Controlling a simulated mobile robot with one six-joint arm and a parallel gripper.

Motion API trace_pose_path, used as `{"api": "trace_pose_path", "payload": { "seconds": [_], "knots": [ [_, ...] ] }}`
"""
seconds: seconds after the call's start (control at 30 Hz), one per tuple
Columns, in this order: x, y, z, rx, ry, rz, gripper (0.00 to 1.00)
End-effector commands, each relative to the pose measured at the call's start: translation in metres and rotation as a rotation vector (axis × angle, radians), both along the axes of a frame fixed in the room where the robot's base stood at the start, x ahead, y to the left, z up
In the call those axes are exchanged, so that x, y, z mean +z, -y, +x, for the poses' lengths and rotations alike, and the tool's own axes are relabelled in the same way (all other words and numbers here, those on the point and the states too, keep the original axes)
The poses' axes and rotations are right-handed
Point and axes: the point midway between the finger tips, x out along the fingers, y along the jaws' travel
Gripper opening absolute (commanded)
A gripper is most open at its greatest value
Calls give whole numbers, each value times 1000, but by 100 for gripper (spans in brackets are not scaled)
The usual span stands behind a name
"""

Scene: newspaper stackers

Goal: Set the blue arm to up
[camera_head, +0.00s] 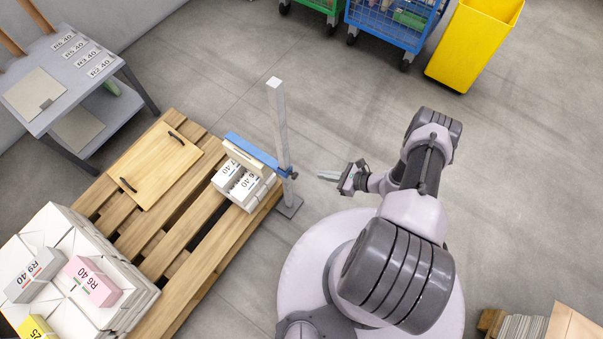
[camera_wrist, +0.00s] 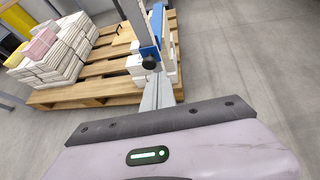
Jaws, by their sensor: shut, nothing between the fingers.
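The blue arm (camera_head: 252,150) is mounted low on a grey upright post (camera_head: 281,125) and reaches left over a small stack of white bundles (camera_head: 241,186) on the pallet. It lies about level, close above the stack. A dark knob (camera_head: 292,174) sits at its post end. In the wrist view the blue arm (camera_wrist: 149,52) and its black knob (camera_wrist: 150,63) are straight ahead of the fingers. My gripper (camera_head: 322,176) is shut and empty, to the right of the knob and apart from it. Its fingers also show in the wrist view (camera_wrist: 157,92).
The wooden pallet (camera_head: 200,253) holds a wooden board (camera_head: 158,165) and a large stack of white bundles (camera_head: 115,262). A grey table (camera_head: 60,80) stands at the upper left. A blue cart (camera_head: 385,25) and yellow bin (camera_head: 472,45) stand at the back. The floor between is clear.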

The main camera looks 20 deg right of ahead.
Motion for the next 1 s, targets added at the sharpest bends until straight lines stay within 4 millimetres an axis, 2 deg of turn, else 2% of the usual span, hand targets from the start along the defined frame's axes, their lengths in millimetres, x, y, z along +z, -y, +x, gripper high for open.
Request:
{"api": "trace_pose_path", "payload": {
  "seconds": [0.03, 0.1, 0.23, 0.37, 0.7, 0.73, 0.8, 1.0],
  "knots": [
    [-30, -9, -18, -63, -26, 34, 0],
    [-54, -18, -34, -125, -47, 62, 0],
    [-71, -27, -42, -166, -61, 78, 0],
    [-82, -39, -29, -161, -62, 79, 0],
    [-118, -83, 20, -157, -61, 79, 0],
    [-121, -86, 24, -158, -62, 79, 0],
    [-100, -82, 27, -162, -61, 80, 0],
    [-79, -82, 31, -162, -62, 79, 0]
  ]
}}
